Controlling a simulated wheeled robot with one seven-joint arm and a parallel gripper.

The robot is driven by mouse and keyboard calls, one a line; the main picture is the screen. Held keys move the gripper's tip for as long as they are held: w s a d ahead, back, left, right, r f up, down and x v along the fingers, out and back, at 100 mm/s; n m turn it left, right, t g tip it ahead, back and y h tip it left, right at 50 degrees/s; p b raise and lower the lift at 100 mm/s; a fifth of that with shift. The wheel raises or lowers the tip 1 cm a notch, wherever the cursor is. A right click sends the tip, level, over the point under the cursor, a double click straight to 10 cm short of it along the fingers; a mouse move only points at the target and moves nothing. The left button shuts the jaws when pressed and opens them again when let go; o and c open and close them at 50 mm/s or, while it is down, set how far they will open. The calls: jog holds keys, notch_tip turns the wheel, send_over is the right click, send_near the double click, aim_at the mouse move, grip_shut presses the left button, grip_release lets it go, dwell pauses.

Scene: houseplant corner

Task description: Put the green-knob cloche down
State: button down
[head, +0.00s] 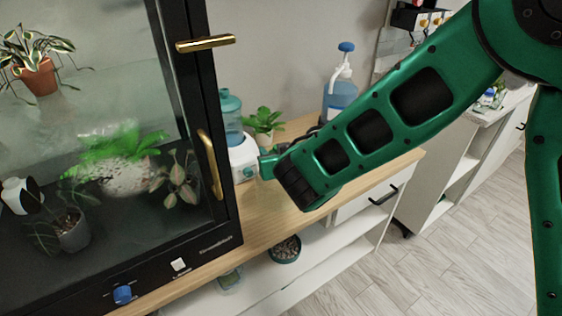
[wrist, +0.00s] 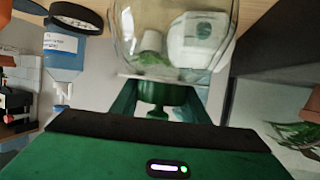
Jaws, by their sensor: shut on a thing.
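The green-knob cloche (wrist: 130,35) is a clear glass dome, seen at the top of the wrist view. Its green knob (wrist: 166,94) sits between the two green fingers of my gripper (wrist: 165,102), which is shut on it. The dome extends beyond the fingertips. A white object and a small green plant show through the glass. In the head view my arm hides most of the gripper, and I cannot make out the cloche there. I cannot tell whether its rim touches the wooden top.
A wooden counter (head: 255,213) carries a white device with a blue tank (head: 231,118), a small green plant (head: 264,121) and a blue bottle (head: 339,95). A black-framed glass cabinet (head: 212,165) stands at left. A dark bowl (head: 286,250) is on the shelf below.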

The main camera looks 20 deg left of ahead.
jog(key=shift+f, duration=1.6)
jog(key=c, duration=1)
grip_release()
jog(key=v, duration=1.2)
